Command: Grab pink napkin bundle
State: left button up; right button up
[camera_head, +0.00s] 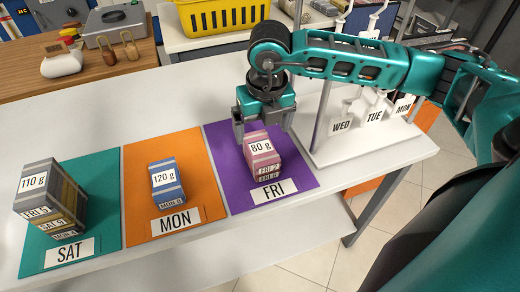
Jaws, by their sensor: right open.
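A pink napkin bundle (261,145) with an "80 g" label tops a short stack on the purple FRI mat (295,194). Tags reading "FRI" show on the stack's front, below the label. My right gripper (262,130) points down just behind and above the pink bundle. Its jaws are open, with one finger at the left and one at the right of the bundle's far end. I cannot tell whether a finger touches the bundle. My left gripper is not in view.
A blue "120 g" bundle (166,181) stands on the orange MON mat (142,217). A taller grey and brown stack (52,200) stands on the teal SAT mat (110,237). A white rack with day tags (362,150) stands close at the right. A yellow basket (212,22) is behind.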

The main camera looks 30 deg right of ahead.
aim_at(261, 147)
jog(key=f, duration=0.5)
jog(key=w+f, duration=0.1)
jog(key=f, duration=0.1)
jog(key=shift+d+f, duration=0.2)
jog(key=shift+f, duration=0.15)
jog(key=shift+c, duration=0.2)
jog(key=c, duration=1)
jog(key=shift+r, duration=0.1)
jog(key=shift+c, duration=0.2)
